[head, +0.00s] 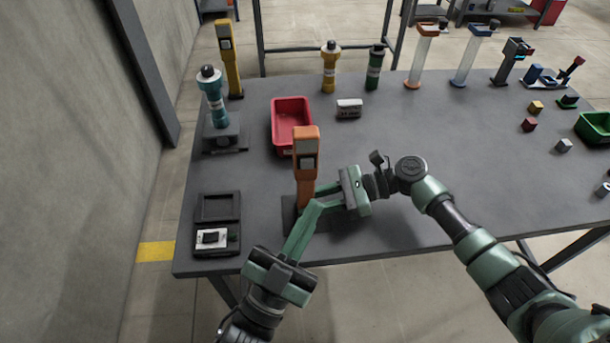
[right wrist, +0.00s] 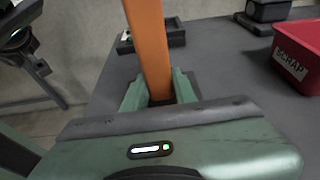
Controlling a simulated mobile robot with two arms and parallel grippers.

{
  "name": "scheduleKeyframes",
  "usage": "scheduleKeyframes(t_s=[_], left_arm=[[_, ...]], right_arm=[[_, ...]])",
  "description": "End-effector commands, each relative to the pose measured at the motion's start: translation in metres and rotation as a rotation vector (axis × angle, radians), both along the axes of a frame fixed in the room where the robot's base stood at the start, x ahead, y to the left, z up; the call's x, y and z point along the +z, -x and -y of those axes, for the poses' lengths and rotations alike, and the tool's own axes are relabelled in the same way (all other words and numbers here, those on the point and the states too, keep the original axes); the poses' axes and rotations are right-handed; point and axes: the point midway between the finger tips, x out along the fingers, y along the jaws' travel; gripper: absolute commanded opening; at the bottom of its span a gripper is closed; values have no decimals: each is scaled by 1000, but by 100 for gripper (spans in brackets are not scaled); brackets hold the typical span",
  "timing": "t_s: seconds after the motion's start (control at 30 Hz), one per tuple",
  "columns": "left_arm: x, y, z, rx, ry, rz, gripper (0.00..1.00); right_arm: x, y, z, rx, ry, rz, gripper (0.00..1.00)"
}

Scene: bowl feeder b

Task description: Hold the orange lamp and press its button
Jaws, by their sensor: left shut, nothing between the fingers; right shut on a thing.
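The orange lamp (head: 306,170) stands upright near the front edge of the table, on a dark base. Its head has a pale grey panel; I cannot make out the button for sure. My right gripper (head: 318,200) comes in from the right and is shut on the lamp's stem. In the right wrist view, the orange stem (right wrist: 150,50) rises between the two green fingers (right wrist: 160,92). My left gripper (head: 308,213) is shut and empty, its tips close to the lower stem. The fingers overlap in the head view, so I cannot tell whether they touch.
A red bin (head: 291,114) stands behind the lamp; it reads SCRAP in the right wrist view (right wrist: 297,58). A black tray (head: 230,206) lies at left. A teal lamp (head: 213,97) and yellow lamp (head: 228,60) stand at back left. The table (head: 440,130) is clear at right centre.

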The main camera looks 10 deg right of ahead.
Motion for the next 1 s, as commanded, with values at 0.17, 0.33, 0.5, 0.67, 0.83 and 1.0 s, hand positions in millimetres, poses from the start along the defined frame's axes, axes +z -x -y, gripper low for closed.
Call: scheduleKeyframes(t_s=[0.17,0.33,0.5,0.67,0.83,1.0], left_arm=[[0,0,0,0,0,0,0],[0,0,0,0,0,0,0],[0,0,0,0,0,0,0],[0,0,0,0,1,1,0],[0,0,0,0,1,1,0],[0,0,0,0,1,1,0]], right_arm=[[1,0,0,0,-1,0,44],[0,0,0,0,0,0,52],[0,0,0,0,0,0,52],[3,0,12,-1,2,0,52],[12,-1,43,-3,3,1,52],[23,-1,79,-3,3,0,52]])
